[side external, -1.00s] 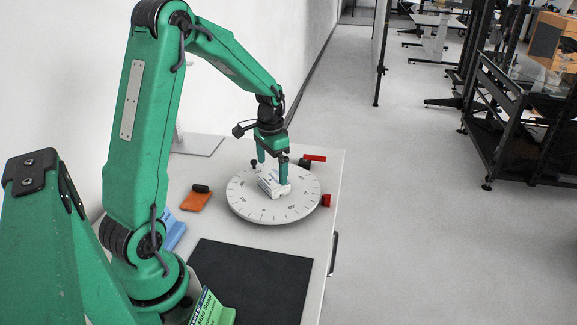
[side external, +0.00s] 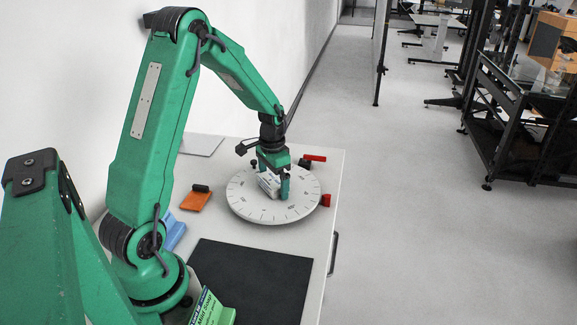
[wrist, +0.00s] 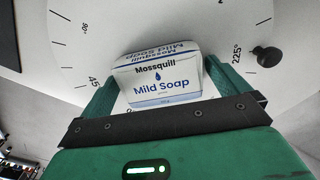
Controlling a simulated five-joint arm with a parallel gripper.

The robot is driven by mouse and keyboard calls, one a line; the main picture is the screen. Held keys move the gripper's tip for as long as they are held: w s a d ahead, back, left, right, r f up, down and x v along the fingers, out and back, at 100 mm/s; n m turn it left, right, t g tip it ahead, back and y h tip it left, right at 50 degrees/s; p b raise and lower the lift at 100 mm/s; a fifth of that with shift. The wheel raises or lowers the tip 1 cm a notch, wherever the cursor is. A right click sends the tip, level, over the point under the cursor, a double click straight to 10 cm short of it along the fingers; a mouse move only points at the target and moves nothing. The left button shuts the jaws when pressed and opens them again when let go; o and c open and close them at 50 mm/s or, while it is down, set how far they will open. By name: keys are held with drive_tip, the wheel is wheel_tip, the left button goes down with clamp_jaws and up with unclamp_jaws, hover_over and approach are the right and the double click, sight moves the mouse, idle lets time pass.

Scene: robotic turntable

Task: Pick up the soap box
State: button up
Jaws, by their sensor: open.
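The soap box (side external: 268,185) is a small white carton on the turntable (side external: 243,203), a pale round disc with degree marks. In the wrist view one finger of my gripper (wrist: 160,88) stands on each side of the box. The right finger is very close to the box; whether it touches, I cannot tell. The fingers partly hide the box in the side view.
A black knob (wrist: 267,56) stands on the turntable's rim. A red handle (side external: 315,158) and a red block (side external: 326,201) are at its right.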

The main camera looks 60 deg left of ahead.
sight(275, 180)
drive_tip(key=shift+c, duration=0.4)
drive_tip(key=c, duration=0.9)
drive_tip(key=shift+r, duration=0.8)
drive_tip(key=r, duration=0.1)
drive_tip(key=d+r, duration=0.1)
drive_tip(key=r, duration=0.1)
drive_tip(key=d+r, duration=0.2)
drive_tip(key=d, duration=0.1)
drive_tip(key=d+r, duration=0.2)
drive_tip(key=d, duration=0.2)
drive_tip(key=s+d+r, duration=0.1)
drive_tip(key=d+r, duration=0.1)
drive_tip(key=d, duration=0.1)
drive_tip(key=shift+d+r, duration=0.2)
drive_tip(key=shift+d, duration=0.15)
drive_tip(key=shift+a, duration=0.15)
drive_tip(key=a+f+m, duration=0.1)
drive_tip(key=a+f, duration=0.2)
drive_tip(key=a+f+m, duration=0.1)
drive_tip(key=a+f, duration=0.3)
drive_tip(key=w+a+f+m, duration=0.1)
drive_tip(key=a+f, duration=0.2)
drive_tip(key=a, duration=0.1)
drive_tip(key=shift+a+f, duration=0.2)
drive_tip(key=shift+a, duration=0.05)
